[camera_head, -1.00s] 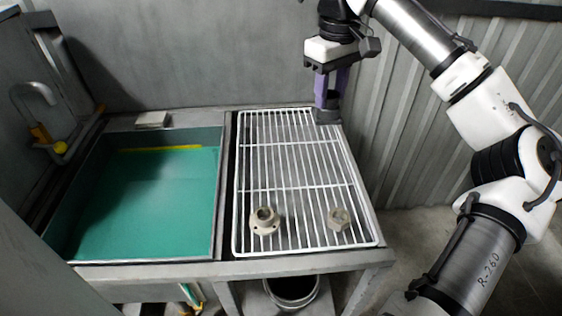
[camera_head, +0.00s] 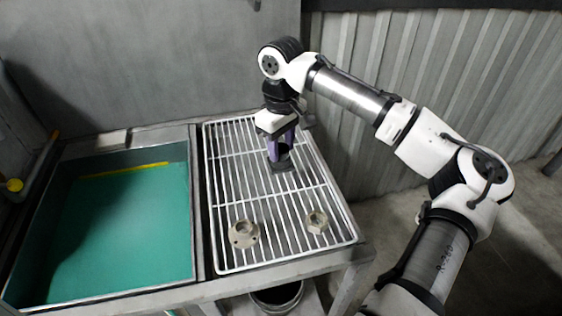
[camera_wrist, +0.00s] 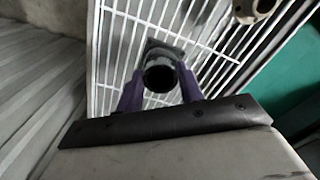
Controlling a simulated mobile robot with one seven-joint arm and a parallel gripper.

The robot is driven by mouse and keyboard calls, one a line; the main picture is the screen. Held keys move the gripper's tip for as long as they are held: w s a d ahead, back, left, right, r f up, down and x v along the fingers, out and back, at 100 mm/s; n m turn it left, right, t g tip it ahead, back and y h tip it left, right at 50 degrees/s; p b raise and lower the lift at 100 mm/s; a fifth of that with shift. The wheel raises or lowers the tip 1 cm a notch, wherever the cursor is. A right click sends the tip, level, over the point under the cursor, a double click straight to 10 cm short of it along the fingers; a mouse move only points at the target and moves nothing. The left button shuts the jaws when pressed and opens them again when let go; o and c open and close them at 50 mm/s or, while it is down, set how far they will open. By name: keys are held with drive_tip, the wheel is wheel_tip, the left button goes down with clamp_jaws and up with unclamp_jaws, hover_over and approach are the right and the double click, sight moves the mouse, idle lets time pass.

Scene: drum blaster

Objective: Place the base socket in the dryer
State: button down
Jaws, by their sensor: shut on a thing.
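My gripper (camera_head: 281,146) is shut on a dark base socket (camera_head: 282,166), which has a square plate at its lower end. In the wrist view the base socket (camera_wrist: 160,72) shows as a dark round body over a square plate, between my purple fingers (camera_wrist: 160,92). It is over the far-middle part of the white wire rack (camera_head: 230,156), which seems to be the dryer. I cannot tell whether the plate touches the wires. A beige round flanged part (camera_head: 243,234) and a smaller beige hexagonal part (camera_head: 317,221) sit on the rack's near end.
A sink (camera_head: 125,215) with a green bottom lies left of the rack. A wall (camera_head: 160,60) stands behind, and a corrugated wall (camera_head: 400,120) to the right. A dark bucket (camera_head: 277,297) is under the table. The rack's left strip is clear.

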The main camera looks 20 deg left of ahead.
sight(281, 165)
drive_tip(key=shift+f+p, duration=0.4)
drive_tip(key=shift+f, duration=2.7)
drive_tip(key=shift+f, duration=0.15)
drive_tip(key=c, duration=0.9)
unclamp_jaws()
